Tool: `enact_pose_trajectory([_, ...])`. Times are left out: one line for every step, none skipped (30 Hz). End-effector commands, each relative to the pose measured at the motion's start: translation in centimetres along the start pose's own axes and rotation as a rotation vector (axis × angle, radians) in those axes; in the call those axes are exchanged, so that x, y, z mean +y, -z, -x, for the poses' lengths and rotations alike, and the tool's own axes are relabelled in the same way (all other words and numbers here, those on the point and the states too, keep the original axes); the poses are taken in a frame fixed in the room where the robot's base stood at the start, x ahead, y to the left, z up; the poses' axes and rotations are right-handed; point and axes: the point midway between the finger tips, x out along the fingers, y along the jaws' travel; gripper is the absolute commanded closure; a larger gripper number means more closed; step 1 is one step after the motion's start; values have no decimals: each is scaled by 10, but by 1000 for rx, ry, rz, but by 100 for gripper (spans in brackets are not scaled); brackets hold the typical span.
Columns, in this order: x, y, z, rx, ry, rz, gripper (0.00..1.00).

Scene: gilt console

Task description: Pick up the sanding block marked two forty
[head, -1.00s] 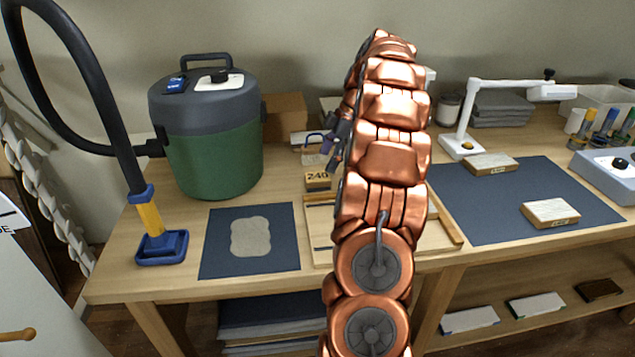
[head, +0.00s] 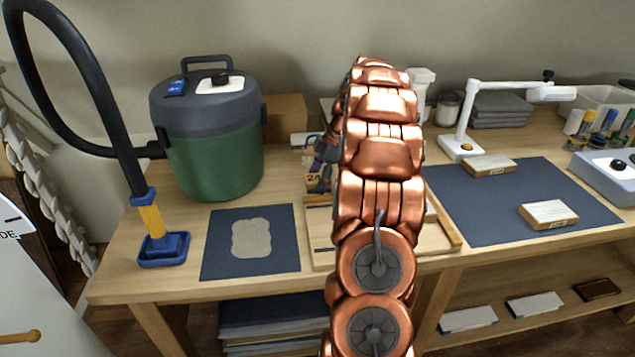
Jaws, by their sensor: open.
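The sanding block marked 240 (head: 312,179) stands on the workbench behind the wooden tray, left of my arm. Only its left part with the first digit shows; a gripper finger hides the rest. My gripper (head: 322,180) is open and low at this block, its dark fingers overlapping it in the picture. I cannot tell whether they touch it or stand on both sides of it. Two other wooden blocks, one at the back (head: 489,166) and one at the front (head: 549,214), lie on the right dark mat; their labels are too small to read.
A green and grey vacuum (head: 215,150) stands left, its hose ending in a blue nozzle (head: 163,249). The wooden tray (head: 447,228) lies partly behind my arm. A white lamp (head: 460,148) stands right. A cardboard box (head: 285,118) is at the back.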

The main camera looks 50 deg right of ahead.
Motion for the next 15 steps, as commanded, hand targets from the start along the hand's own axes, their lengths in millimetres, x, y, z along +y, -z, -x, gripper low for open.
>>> enact_pose_trajectory([0,0,0,0,0,0,19])
enact_pose_trajectory([0,0,0,0,0,0,19])
enact_pose_trajectory([0,0,0,0,0,0,22])
enact_pose_trajectory([0,0,0,0,0,0,25])
enact_pose_trajectory([0,0,0,0,1,0,28])
enact_pose_trajectory([0,0,0,0,1,0,32])
enact_pose_trajectory([0,0,0,0,1,0,35])
enact_pose_trajectory([0,0,0,0,1,0,39])
enact_pose_trajectory([0,0,0,0,1,0,43])
enact_pose_trajectory([0,0,0,0,1,0,46])
enact_pose_trajectory([0,0,0,0,1,0,49])
enact_pose_trajectory([0,0,0,0,1,0,53])
enact_pose_trajectory([0,0,0,0,1,0,56])
enact_pose_trajectory([0,0,0,0,1,0,59])
enact_pose_trajectory([0,0,0,0,1,0,64])
